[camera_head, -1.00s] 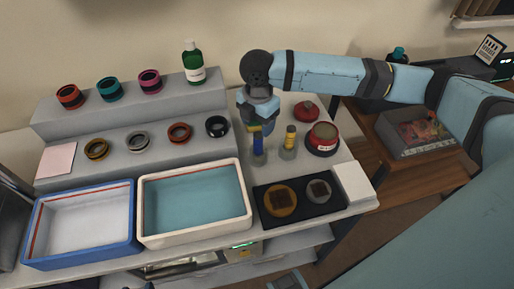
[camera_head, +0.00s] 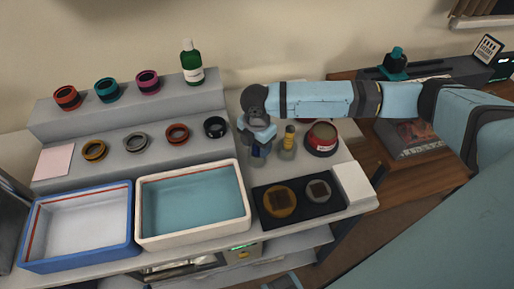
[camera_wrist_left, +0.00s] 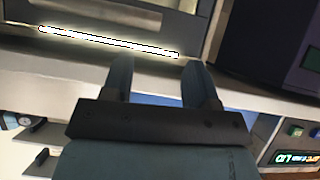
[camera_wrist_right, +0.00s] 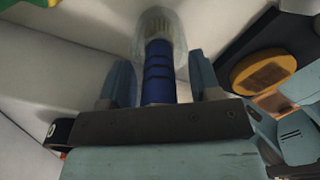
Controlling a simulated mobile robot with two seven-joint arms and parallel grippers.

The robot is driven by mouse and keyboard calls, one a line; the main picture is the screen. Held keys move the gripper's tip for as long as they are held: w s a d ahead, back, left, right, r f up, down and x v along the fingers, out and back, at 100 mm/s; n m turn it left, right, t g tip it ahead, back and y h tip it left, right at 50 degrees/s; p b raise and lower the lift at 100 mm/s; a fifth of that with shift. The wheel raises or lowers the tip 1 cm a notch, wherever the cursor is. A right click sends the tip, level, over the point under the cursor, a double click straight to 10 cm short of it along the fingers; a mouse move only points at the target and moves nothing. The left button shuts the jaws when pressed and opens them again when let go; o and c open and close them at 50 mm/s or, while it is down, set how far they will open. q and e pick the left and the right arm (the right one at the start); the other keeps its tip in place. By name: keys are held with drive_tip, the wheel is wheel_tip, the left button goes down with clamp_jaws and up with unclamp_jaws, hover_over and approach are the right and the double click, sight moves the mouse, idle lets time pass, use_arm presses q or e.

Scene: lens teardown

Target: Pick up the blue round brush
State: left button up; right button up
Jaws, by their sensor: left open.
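The blue round brush (camera_wrist_right: 158,75) stands upright in a clear cup (camera_wrist_right: 158,30). In the right wrist view its blue handle lies between the two fingers of my right gripper (camera_wrist_right: 160,62), with a gap on each side. In the head view my right gripper (camera_head: 258,137) is directly over the brush (camera_head: 258,151) and hides its upper part. My left gripper (camera_wrist_left: 157,63) is open and empty, apart from the brush, in front of the bench's lower shelf area.
A yellow brush (camera_head: 289,137) stands in a holder close to the right of my right gripper. A black mat (camera_head: 291,214) with two round parts lies in front. A cream tray (camera_head: 194,239) is to the left.

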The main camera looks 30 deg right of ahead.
drive_tip(key=c, duration=0.9)
drive_tip(key=shift+r, duration=0.1)
